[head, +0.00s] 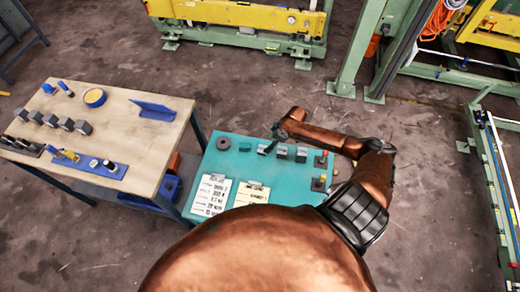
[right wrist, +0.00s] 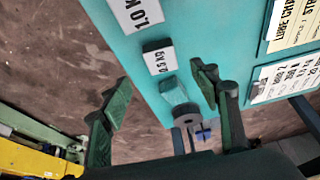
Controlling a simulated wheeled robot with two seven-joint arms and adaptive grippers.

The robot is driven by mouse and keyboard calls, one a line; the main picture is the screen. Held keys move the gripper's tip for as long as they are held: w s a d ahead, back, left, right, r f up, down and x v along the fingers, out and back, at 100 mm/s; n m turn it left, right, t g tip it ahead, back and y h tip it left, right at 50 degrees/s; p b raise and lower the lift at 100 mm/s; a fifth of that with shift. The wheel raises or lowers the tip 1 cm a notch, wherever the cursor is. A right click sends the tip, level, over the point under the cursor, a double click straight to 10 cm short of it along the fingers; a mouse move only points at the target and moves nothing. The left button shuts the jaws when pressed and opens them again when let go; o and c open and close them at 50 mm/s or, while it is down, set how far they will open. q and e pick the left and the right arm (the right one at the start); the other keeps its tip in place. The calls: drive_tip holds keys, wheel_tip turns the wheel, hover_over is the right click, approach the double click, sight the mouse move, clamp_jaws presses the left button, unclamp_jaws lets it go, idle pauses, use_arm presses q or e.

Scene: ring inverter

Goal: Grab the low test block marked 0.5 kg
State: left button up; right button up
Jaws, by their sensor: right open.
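The low dark block labelled 0.5 kg (right wrist: 158,58) stands on the teal table (head: 232,170); it also shows in the head view (head: 282,152). In the right wrist view its white label faces me. My right gripper (right wrist: 158,78) is open and empty, with one finger to each side of the line to the block. In the head view the gripper (head: 269,144) is just left of the block, at the far edge of the table. I cannot tell the exact gap. My left gripper is not in view.
A block labelled 1.0 kg (right wrist: 138,14) stands beside the 0.5 kg block. A small teal-grey block (right wrist: 175,92) and a grey ring (head: 223,142) are on the other side. Labelled sheets (head: 211,194) lie at the front. A wooden table (head: 125,135) stands left.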

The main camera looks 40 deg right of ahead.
sight(262, 149)
drive_tip(key=x, duration=0.7)
drive_tip(key=shift+w+a+f+b, duration=0.1)
drive_tip(key=shift+a+b, duration=0.05)
drive_tip(key=shift+b, duration=0.25)
drive_tip(key=shift+c, duration=0.7)
drive_tip(key=c, duration=1.4)
drive_tip(key=shift+w, duration=0.1)
clamp_jaws()
